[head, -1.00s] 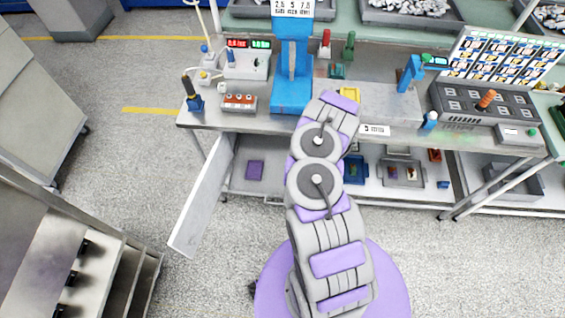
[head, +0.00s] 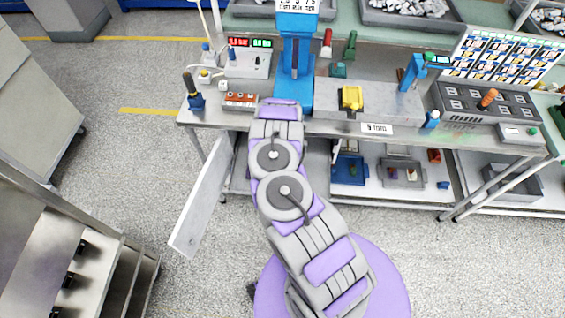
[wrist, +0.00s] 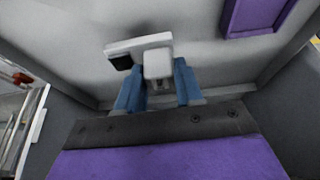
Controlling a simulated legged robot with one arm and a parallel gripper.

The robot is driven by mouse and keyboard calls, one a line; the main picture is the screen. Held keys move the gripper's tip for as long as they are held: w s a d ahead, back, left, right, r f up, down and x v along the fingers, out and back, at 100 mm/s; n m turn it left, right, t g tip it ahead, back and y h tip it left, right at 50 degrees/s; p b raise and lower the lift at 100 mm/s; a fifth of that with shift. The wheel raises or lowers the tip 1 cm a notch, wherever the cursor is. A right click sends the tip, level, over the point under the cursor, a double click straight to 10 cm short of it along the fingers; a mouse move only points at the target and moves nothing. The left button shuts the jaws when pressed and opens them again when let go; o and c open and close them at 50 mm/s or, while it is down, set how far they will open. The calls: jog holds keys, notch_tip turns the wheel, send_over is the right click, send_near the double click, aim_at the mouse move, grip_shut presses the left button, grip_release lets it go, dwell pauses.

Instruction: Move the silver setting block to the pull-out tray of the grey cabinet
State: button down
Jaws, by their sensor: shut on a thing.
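In the wrist view my gripper (wrist: 160,86) has its blue fingers shut on the silver setting block (wrist: 158,63), a small pale block with a wider bar and a dark patch at one side. Below and around it is the light grey floor of the pull-out tray (wrist: 80,25), with grey walls at the sides. The block appears to be over the tray; I cannot tell whether it touches the floor. In the head view my arm hides the gripper, the block and most of the tray under the bench. The grey cabinet's door (head: 203,195) stands open at left.
A purple flat item (wrist: 258,14) lies in the tray at upper right. A blue bin (head: 349,170) sits on the shelf at right.

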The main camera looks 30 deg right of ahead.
jog(key=f+b, duration=0.1)
jog(key=f, duration=0.1)
jog(key=d+f+b, duration=0.1)
jog(key=f, duration=0.1)
jog(key=shift+d+b, duration=0.1)
jog(key=shift+b, duration=0.25)
jog(key=shift+a+r, duration=0.15)
jog(key=shift+a, duration=0.05)
jog(key=c, duration=1)
grip_release()
jog(key=shift+a, duration=0.2)
jog(key=shift+o, duration=1.3)
jog(key=shift+d, duration=0.3)
